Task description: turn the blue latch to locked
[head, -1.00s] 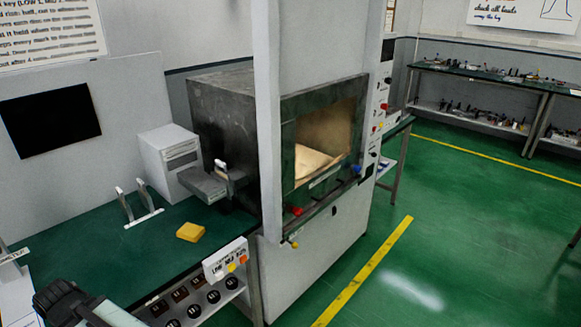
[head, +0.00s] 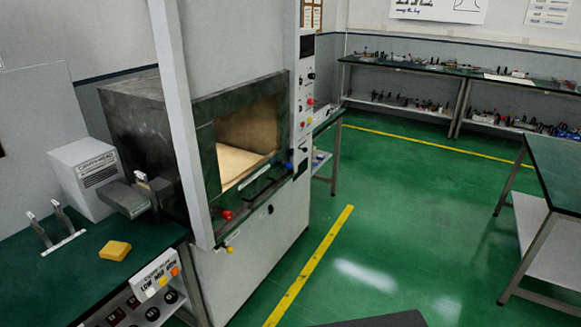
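The blue latch (head: 287,165) shows as a small blue knob at the right end of the ledge below the generator's open chamber (head: 247,145). It is small in the head view, and I cannot tell which way it is turned. A red knob (head: 227,214) sits at the left end of the same ledge, and a yellow knob (head: 229,249) is below it. My gripper is not in view.
A white upright post (head: 170,110) stands left of the chamber. The green bench (head: 40,290) on the left holds a yellow block (head: 115,250) and a white box (head: 87,177). Another table (head: 560,180) stands at the right. Green floor (head: 400,230) is clear between.

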